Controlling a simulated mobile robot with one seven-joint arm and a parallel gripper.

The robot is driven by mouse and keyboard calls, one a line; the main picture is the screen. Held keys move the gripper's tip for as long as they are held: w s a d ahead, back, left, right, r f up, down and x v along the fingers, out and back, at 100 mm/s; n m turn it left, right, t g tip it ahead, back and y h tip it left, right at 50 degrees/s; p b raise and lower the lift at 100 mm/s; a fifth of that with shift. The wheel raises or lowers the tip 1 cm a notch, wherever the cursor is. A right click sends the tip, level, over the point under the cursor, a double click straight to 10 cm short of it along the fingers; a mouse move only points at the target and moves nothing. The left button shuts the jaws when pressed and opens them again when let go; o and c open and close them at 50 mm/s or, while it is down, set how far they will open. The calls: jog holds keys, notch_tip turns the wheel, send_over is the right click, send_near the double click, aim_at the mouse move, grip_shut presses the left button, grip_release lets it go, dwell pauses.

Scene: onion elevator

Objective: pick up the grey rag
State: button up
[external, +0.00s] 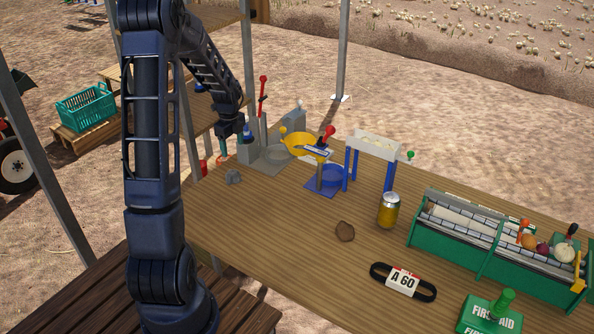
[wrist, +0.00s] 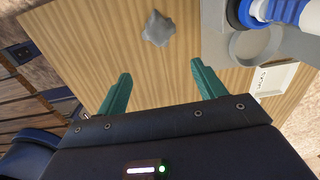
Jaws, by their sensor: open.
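The grey rag (external: 233,177) is a small crumpled lump on the wooden table near its left end, in front of the grey machine. In the wrist view the rag (wrist: 159,29) lies on the bare wood, beyond the fingertips and roughly between their lines. My gripper (wrist: 158,70) has two green fingers, spread wide apart with nothing between them. In the external view my arm reaches over the left end of the table, and the fingers are hard to make out there.
A blue-legged stand (external: 374,147), a can (external: 388,211), a brown lump (external: 345,231) and a green sorter (external: 460,262) are farther right. The table's front left is clear.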

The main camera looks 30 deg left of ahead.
aim_at(232, 172)
jog(key=shift+m, duration=0.6)
jog(key=f, duration=0.4)
jog(key=a+f, duration=0.1)
jog(key=f, duration=0.4)
jog(key=a+f, duration=0.1)
jog(key=f, duration=0.4)
jog(key=shift+w+a+f, duration=0.1)
jog(key=shift+w+f, duration=0.05)
jog(key=shift+w, duration=0.05)
jog(key=c, duration=1.1)
jog(key=shift+o, duration=0.2)
